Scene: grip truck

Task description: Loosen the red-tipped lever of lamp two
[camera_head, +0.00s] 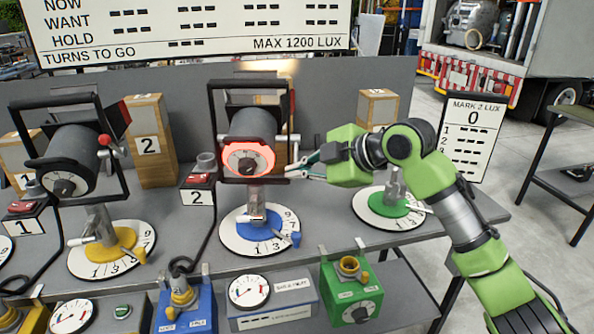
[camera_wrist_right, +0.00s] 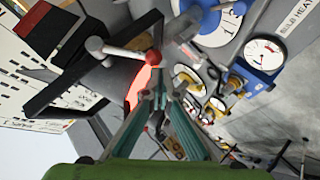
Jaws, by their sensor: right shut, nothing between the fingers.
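Lamp two (camera_head: 248,135) is the middle lamp, a dark cylinder in a black square yoke, with a glowing red ring around its front dial. Its lever (camera_wrist_right: 122,52) shows in the right wrist view as a pale rod with a grey knob at one end and a red ball tip (camera_wrist_right: 153,58) at the other. My right gripper (camera_head: 297,169) is at the right side of lamp two, shut and empty. In the right wrist view its fingertips (camera_wrist_right: 161,95) are close to the red tip; I cannot tell whether they touch it. My left gripper is not in view.
Lamp one (camera_head: 72,160) stands to the left on a yellow-centred dial. A box marked 2 (camera_head: 150,146) and a switch marked 2 (camera_head: 199,187) are near lamp two. A green-centred dial (camera_head: 370,211) lies below my right forearm. Gauges stand on the lower shelf.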

